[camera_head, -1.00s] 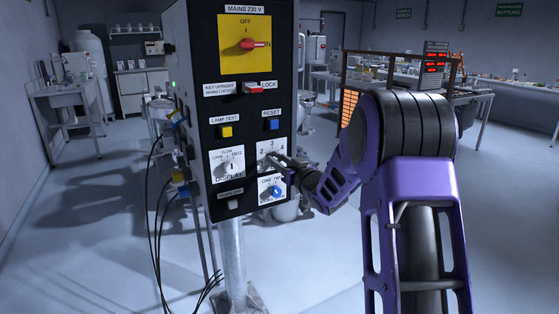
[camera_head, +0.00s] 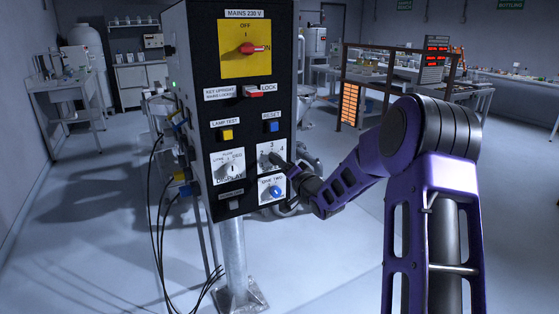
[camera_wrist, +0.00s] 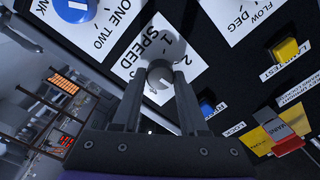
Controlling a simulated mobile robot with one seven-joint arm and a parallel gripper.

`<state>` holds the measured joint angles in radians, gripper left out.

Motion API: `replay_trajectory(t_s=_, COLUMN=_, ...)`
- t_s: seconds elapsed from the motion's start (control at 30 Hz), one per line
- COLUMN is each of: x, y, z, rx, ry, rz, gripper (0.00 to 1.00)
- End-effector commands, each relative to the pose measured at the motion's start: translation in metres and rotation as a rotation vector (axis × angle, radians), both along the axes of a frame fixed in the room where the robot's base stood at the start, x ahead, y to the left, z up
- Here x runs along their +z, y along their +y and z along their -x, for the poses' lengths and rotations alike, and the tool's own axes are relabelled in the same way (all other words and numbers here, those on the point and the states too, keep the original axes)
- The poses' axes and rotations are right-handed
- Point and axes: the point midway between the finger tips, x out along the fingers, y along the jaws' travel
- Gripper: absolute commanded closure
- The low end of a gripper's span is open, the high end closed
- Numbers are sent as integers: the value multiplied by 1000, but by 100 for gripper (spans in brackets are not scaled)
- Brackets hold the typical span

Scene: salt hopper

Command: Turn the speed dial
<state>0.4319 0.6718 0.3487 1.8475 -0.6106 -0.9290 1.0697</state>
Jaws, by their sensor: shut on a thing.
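The speed dial (camera_wrist: 159,74) is a round grey knob on a white plate marked SPEED (camera_wrist: 150,45) in the wrist view. My gripper (camera_wrist: 160,80) has one finger on each side of the knob and is shut on it. In the head view my gripper (camera_head: 291,171) reaches the black panel from the right, at the white speed plate (camera_head: 264,158). The numbers 3 and 4 show there. My gripper hides the knob's pointer and part of the scale in the head view.
Close below the speed plate is a blue selector knob (camera_head: 276,191). A display selector (camera_head: 229,168) is on its left. A blue reset button (camera_head: 271,126), yellow lamp test button (camera_head: 227,134) and red-handled mains switch (camera_head: 252,48) are above. Cables (camera_head: 157,220) hang at the left.

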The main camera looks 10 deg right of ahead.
Motion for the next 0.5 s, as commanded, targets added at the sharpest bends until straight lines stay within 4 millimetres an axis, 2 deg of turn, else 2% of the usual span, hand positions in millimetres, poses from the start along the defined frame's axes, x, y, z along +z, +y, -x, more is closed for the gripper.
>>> replay_trajectory(t_s=0.5, x=-1, y=0, z=0, rx=1, ry=31, rz=-88, gripper=100)
